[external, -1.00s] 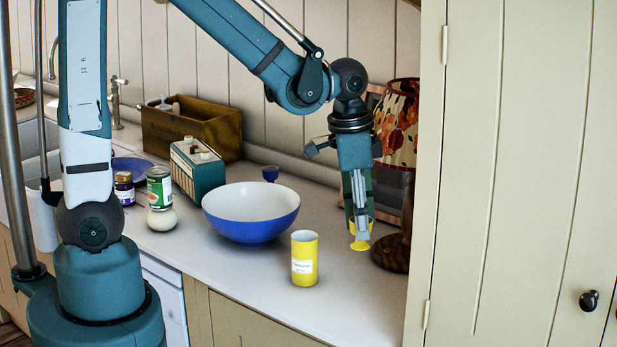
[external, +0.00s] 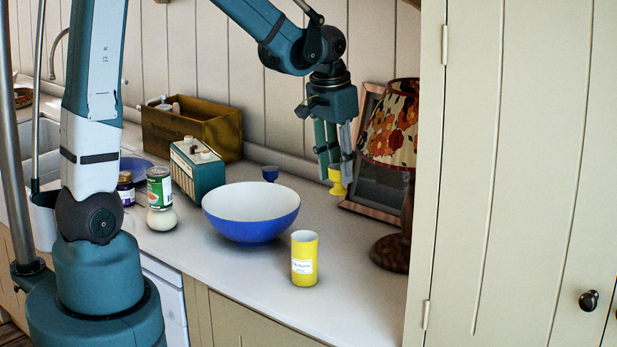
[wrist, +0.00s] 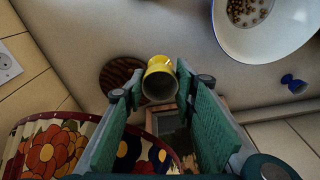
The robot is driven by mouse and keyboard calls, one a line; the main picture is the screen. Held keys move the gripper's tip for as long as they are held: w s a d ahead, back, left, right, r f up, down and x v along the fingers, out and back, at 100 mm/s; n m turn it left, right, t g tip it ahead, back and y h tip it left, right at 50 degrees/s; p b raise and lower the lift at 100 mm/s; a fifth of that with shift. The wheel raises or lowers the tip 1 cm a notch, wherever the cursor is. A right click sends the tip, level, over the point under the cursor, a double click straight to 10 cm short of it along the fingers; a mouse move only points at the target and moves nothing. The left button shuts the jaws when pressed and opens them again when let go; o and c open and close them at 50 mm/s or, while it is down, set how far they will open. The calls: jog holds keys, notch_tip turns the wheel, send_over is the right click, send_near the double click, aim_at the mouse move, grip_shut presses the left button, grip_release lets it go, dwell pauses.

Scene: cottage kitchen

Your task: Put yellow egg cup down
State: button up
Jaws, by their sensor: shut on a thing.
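The yellow egg cup (external: 337,181) is held between the fingertips of my gripper (external: 334,170), above the back of the counter to the right of the blue bowl. In the wrist view the yellow egg cup (wrist: 159,80) sits between the two fingers of my gripper (wrist: 158,92), its hollow facing the camera. It looks roughly upright in the external view. My gripper is shut on it. Part of its cup is hidden by a finger.
A blue bowl (external: 250,228), a small blue egg cup (external: 270,173) and a yellow tin (external: 304,260) stand on the counter (external: 345,270). A floral lamp (external: 391,130) stands at the right before a leaning frame (external: 372,204).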

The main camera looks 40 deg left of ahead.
jog(key=w+a+f+n, duration=0.1)
jog(key=w+a, duration=0.4)
jog(key=w+a+f+n, duration=0.1)
jog(key=w+a, duration=0.3)
jog(key=w, duration=0.1)
jog(key=w+a+f+n, duration=0.1)
jog(key=w+a, duration=0.4)
jog(key=shift+w+a+f+b, duration=0.2)
jog(key=shift+a+f+b, duration=0.1)
jog(key=shift+b, duration=0.05)
jog(key=w+a+f, duration=0.1)
jog(key=w+a, duration=0.1)
jog(key=a, duration=0.1)
jog(key=w+a+f+n, duration=0.1)
jog(key=w+a, duration=0.2)
jog(key=a, duration=0.1)
jog(key=w+a+f+n, duration=0.1)
jog(key=w+a, duration=0.1)
jog(key=a, duration=0.1)
jog(key=shift+w+a+f+y, duration=0.15)
jog(key=shift+w+a+y, duration=0.1)
jog(key=shift+a+y, duration=0.15)
jog(key=shift+f, duration=0.1)
jog(key=shift+f, duration=3)
jog(key=shift+f, duration=1.9)
jog(key=shift+f, duration=0.2)
jog(key=o, duration=0.9)
